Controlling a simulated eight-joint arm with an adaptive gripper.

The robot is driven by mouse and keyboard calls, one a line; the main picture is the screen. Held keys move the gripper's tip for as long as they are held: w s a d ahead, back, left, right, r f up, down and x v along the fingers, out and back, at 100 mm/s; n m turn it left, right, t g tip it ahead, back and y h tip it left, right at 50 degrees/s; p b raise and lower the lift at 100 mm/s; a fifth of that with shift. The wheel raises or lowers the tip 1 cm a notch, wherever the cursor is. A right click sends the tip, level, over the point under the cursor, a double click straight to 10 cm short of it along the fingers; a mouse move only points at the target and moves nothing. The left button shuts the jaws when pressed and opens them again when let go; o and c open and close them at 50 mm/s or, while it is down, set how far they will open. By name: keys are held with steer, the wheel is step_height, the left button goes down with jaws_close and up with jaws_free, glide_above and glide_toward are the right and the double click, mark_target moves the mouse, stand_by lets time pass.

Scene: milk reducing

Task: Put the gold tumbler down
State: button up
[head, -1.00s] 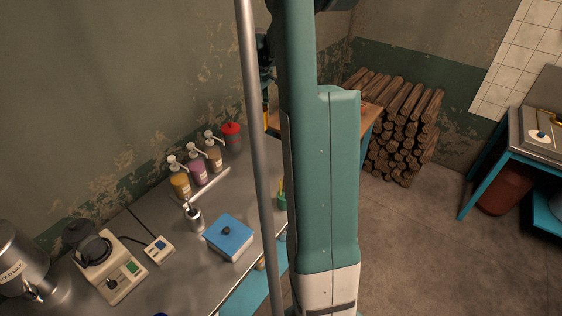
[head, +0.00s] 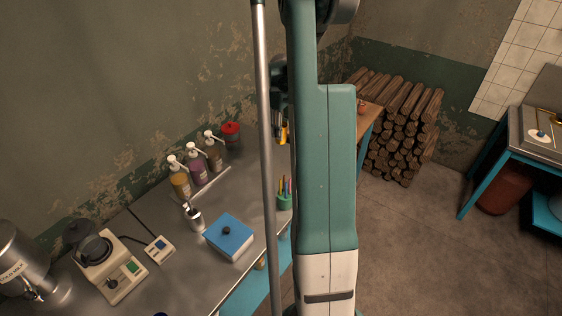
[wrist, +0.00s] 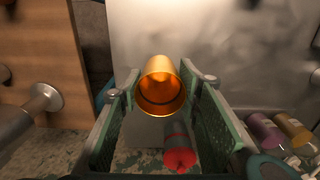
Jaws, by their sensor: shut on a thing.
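The gold tumbler (wrist: 160,72) is between the two green-padded fingers of my gripper (wrist: 161,95) in the wrist view, with its open mouth toward the camera. My gripper is shut on it. In the head view, a small part of the tumbler (head: 283,134) shows between the grey pole and my arm, below the dark gripper (head: 280,100). Most of the gripper is hidden there. The tumbler appears above the far end of the metal counter (head: 262,168); I cannot tell its height or whether it touches anything.
A red-lidded canister (head: 231,135) stands near the tumbler on the counter and shows below it in the wrist view (wrist: 178,152). Several pump bottles (head: 197,166), a blue-lidded box (head: 229,236) and a pen cup (head: 284,201) stand nearer. A wooden table (wrist: 38,60) adjoins the counter.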

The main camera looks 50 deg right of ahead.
mark_target(281, 143)
steer(key=shift+f, duration=0.65)
steer(key=shift+f, duration=3.15)
steer(key=shift+f, duration=1.85)
steer(key=shift+f, duration=0.2)
steer(key=o, duration=0.9)
steer(key=shift+r, duration=0.2)
